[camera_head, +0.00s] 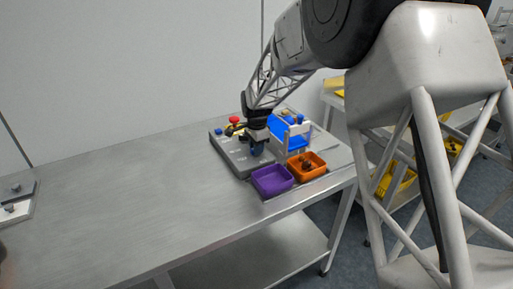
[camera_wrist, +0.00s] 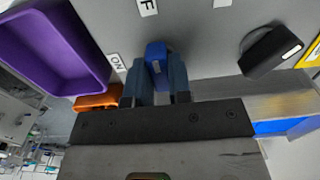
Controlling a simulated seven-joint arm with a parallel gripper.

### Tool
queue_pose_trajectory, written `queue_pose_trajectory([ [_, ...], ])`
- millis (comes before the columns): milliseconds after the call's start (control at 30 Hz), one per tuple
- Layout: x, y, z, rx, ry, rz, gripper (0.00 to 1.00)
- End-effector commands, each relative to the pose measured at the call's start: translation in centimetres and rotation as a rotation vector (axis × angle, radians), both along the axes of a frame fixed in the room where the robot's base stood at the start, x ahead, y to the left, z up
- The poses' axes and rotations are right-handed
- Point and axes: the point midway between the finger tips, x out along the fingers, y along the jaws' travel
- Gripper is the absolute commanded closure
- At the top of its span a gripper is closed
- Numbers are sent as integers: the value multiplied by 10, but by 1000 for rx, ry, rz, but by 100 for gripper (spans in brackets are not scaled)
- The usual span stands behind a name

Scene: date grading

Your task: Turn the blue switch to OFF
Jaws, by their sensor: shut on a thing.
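The blue switch (camera_wrist: 155,52) shows in the wrist view between the two fingers of my gripper (camera_wrist: 157,72). My gripper is shut on it. An "ON" label (camera_wrist: 116,63) lies left of the switch on the grey panel, and part of another label ending in "F" (camera_wrist: 148,7) shows beyond it. In the head view my gripper (camera_head: 256,148) is low over the grey control panel (camera_head: 228,160), and the arm covers much of the switch. I cannot read the switch's exact angle.
A purple tray (camera_head: 272,181) stands in front of the panel. An orange tray (camera_head: 318,161) beside it holds dark items. A red button (camera_head: 235,120) sits at the panel's back.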

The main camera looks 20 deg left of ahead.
Motion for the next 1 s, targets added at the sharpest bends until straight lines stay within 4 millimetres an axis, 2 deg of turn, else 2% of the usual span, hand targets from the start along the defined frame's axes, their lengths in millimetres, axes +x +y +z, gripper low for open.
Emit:
queue_pose_trajectory([
  [367,0,0,1,1,-2,-5,100],
  [400,0,0,1,1,-2,-5,75],
  [533,0,0,1,1,-1,-4,55],
  [833,0,0,1,1,-1,-4,55],
  [1000,0,0,8,1,-2,-4,55],
])
